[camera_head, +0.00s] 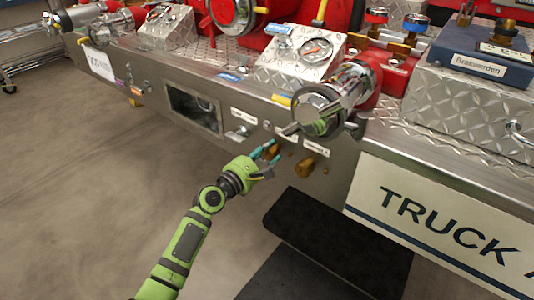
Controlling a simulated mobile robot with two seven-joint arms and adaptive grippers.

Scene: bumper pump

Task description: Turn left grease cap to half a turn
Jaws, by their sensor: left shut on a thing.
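My left gripper (267,161) is on the front face of the truck's metal bumper, with its teal fingertips at the left grease cap. It is shut on this small brass-coloured cap (274,150), which is partly hidden by the fingers. A second brass-coloured cap (305,168) sticks out of the bumper just to the right, apart from the gripper. The exact turn angle of the left cap cannot be told. My right gripper is not in view.
A large chrome outlet (318,108) juts out above the caps. A black step (335,240) and the white "TRUCK" panel (440,215) lie below and to the right. A recessed opening (194,107) is to the left. The floor (90,190) at left is clear.

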